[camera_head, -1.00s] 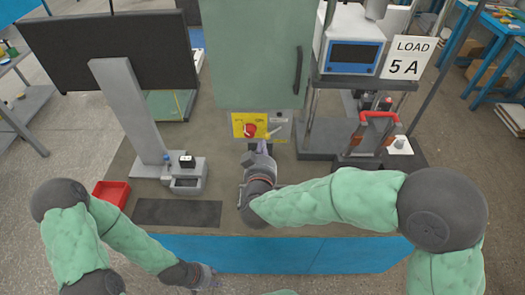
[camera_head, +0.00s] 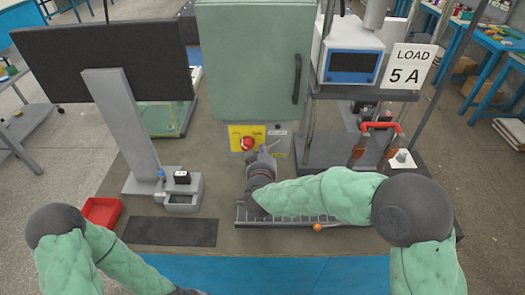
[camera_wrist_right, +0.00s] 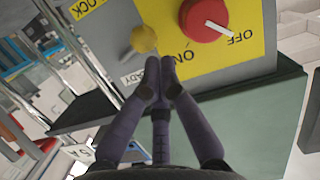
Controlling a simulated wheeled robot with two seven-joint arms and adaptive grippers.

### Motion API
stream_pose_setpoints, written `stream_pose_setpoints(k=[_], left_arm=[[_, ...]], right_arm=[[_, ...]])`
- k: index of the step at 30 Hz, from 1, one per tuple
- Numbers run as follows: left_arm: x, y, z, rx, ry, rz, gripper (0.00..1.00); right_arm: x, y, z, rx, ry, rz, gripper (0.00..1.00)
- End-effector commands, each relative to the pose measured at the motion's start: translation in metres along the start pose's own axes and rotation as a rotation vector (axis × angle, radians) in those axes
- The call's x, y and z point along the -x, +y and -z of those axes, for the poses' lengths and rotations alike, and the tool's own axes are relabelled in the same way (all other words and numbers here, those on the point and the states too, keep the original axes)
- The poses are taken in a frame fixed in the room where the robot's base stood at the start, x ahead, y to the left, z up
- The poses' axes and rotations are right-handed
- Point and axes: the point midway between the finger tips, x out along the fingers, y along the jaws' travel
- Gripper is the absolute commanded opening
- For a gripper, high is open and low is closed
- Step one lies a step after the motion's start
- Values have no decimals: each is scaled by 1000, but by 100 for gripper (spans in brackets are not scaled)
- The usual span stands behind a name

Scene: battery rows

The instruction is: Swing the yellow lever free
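My left gripper is out of view.
A green cabinet (camera_head: 255,60) rises behind the panel. A grey rack (camera_head: 300,220) and small orange ball (camera_head: 318,227) lie at the front. A red bin (camera_head: 101,211) and dark mat (camera_head: 170,231) are at left.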

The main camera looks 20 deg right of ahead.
Motion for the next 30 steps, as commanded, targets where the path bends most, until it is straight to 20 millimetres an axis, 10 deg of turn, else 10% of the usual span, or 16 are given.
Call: stream_pose_setpoints(k=[30], left_arm=[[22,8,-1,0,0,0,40]], right_arm=[[-1,-2,-8,144,-2,-29,0]])
